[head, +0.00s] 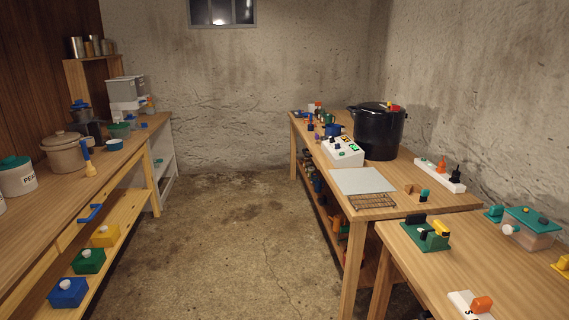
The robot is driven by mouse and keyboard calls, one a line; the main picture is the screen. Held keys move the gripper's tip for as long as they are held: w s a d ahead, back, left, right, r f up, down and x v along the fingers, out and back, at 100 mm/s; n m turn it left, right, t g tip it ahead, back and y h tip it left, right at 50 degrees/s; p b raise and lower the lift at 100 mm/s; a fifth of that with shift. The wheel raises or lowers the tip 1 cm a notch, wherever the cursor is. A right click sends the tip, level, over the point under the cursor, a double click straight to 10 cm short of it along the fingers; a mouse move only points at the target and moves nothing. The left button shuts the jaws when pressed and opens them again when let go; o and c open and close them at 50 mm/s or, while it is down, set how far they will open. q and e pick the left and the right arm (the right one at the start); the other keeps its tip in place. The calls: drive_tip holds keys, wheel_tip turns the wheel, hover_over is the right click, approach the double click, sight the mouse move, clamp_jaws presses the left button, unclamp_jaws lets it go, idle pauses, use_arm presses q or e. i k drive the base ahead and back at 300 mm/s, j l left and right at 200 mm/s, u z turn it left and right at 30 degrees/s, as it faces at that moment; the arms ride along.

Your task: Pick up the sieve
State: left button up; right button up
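I cannot make out a sieve for certain in the head view. Small items at the far end of the right workbench (398,203) are too small to name surely. On the left counter (40,215), a brush-like tool with a blue handle (86,150) and a yellow end stands by a beige lidded pot (62,152). A blue handle-shaped piece (90,213) is at the lower shelf's level. Neither of my grippers is in view.
A large black pot (378,135), a white control box (343,151), a grey board (362,181) and a wire rack (372,201) are on the right workbench. A nearer table (480,268) stands at the right. The concrete floor (235,230) between the counters is clear.

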sight(322, 138)
drive_tip(key=i, duration=2.7)
drive_tip(key=i+z, duration=0.1)
drive_tip(key=i, duration=0.5)
drive_tip(key=i+j, duration=0.1)
drive_tip(key=i, duration=0.5)
drive_tip(key=i+j+z, duration=0.15)
drive_tip(key=i, duration=0.45)
drive_tip(key=i+j, duration=0.1)
drive_tip(key=i, duration=0.5)
drive_tip(key=i+z, duration=0.15)
drive_tip(key=i, duration=0.15)
drive_tip(key=i+j+z, duration=0.2)
drive_tip(key=i, duration=0.1)
